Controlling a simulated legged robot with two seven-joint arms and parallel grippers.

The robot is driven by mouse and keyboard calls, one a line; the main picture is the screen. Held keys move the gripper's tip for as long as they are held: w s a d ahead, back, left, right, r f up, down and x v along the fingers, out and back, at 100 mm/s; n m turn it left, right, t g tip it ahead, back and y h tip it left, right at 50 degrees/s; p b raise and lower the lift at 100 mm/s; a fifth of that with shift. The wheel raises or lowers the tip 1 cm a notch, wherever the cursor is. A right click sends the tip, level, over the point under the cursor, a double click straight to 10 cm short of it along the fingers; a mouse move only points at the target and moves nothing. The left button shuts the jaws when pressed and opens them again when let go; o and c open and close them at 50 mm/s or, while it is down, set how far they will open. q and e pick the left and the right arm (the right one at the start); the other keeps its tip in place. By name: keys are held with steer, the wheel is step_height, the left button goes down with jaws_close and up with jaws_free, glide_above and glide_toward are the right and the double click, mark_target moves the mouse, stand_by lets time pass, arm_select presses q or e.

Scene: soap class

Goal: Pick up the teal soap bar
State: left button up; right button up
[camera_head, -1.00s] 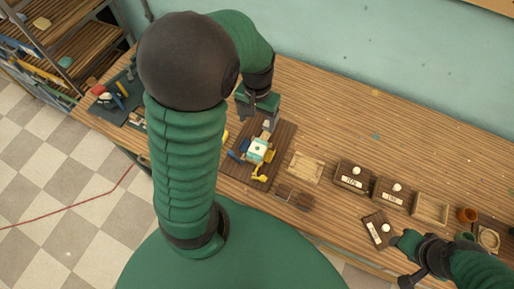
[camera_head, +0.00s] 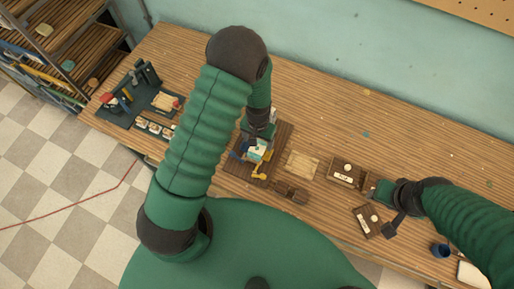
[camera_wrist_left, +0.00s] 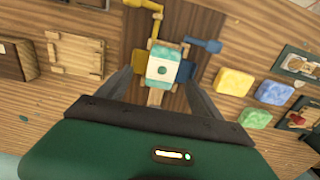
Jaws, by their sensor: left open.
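The teal soap bar (camera_wrist_left: 163,68) has a pale band across its middle. It sits in a small wooden fixture on a dark brown board (camera_head: 242,171), with blue and yellow parts around it. It also shows in the head view (camera_head: 257,153), partly covered by my gripper. My left gripper (camera_head: 260,143) is open just above the bar. In the left wrist view its two fingers (camera_wrist_left: 163,84) stand on either side of the bar, with no clear contact. My right gripper (camera_head: 374,190) is over the right part of the bench, by the small dark boxes; its fingers cannot be made out.
Yellow (camera_wrist_left: 235,81), blue (camera_wrist_left: 274,93) and green (camera_wrist_left: 254,118) blocks lie beside the board in the wrist view. A pale wooden tray (camera_head: 301,165) and dark boxes (camera_head: 346,172) stand to the right. A dark tool rack (camera_head: 140,95) is at the left. The bench's back is mostly clear.

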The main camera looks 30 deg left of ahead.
mark_target(257, 148)
arm_select(q)
steer(key=shift+a+f, duration=0.1)
steer(key=shift+f, duration=0.35)
steer(key=f+p, duration=0.1)
steer(key=f, duration=0.1)
steer(key=f+p, duration=0.1)
steer(key=f, duration=0.1)
steer(key=shift+a+f, duration=0.2)
steer(key=shift+f, duration=0.15)
steer(key=shift+w+f, duration=0.1)
steer(key=shift+f, duration=0.05)
steer(key=shift+d, duration=0.15)
steer(key=shift+c, duration=0.3)
steer(key=shift+c, duration=1.3)
steer(key=c, duration=1.2)
